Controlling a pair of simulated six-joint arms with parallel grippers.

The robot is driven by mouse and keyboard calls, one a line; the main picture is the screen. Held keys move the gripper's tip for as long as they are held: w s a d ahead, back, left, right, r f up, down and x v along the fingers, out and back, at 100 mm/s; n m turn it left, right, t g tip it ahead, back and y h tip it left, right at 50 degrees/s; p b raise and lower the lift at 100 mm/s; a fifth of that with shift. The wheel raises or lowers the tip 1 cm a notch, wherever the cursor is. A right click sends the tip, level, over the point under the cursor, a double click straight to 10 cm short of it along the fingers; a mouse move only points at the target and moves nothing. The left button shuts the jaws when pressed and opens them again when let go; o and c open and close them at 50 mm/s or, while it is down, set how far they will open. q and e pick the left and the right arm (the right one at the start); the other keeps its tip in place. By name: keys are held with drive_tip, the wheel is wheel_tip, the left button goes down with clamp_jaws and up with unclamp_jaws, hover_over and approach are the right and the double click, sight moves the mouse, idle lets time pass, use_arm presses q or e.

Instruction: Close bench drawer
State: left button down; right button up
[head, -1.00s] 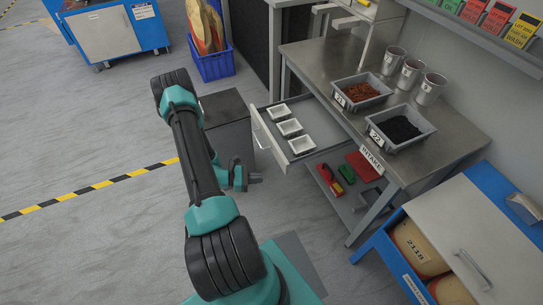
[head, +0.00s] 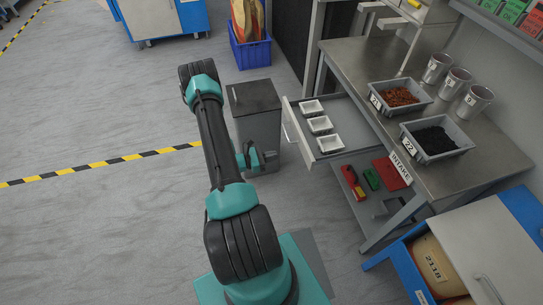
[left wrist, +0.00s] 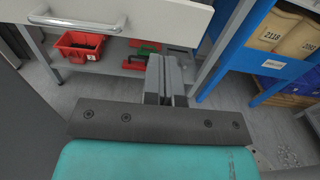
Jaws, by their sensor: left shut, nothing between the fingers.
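The bench drawer (head: 333,162) stands pulled out from under the steel bench, with three small white trays (head: 320,124) in it. Its bar handle (head: 286,133) is on the front face, toward my left arm. In the left wrist view the pale drawer front (left wrist: 170,14) and handle (left wrist: 75,22) cross the top left. My left gripper (head: 274,156) is shut and empty, low in front of the drawer face, apart from the handle. In the left wrist view its closed fingers (left wrist: 165,68) point toward the area below the drawer front. My right gripper is not in view.
A grey cabinet (head: 255,100) stands close behind my left gripper. Below the drawer, a shelf holds a red bin (left wrist: 80,45) and red and green items. The bench (head: 360,60) carries bins 21 and 22 and metal cups. A blue cabinet (head: 520,205) stands at right. Floor at left is clear.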

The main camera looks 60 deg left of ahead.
sight(304, 149)
use_arm(q)
drive_tip(key=x, duration=1.1)
drive_tip(key=shift+w, duration=0.15)
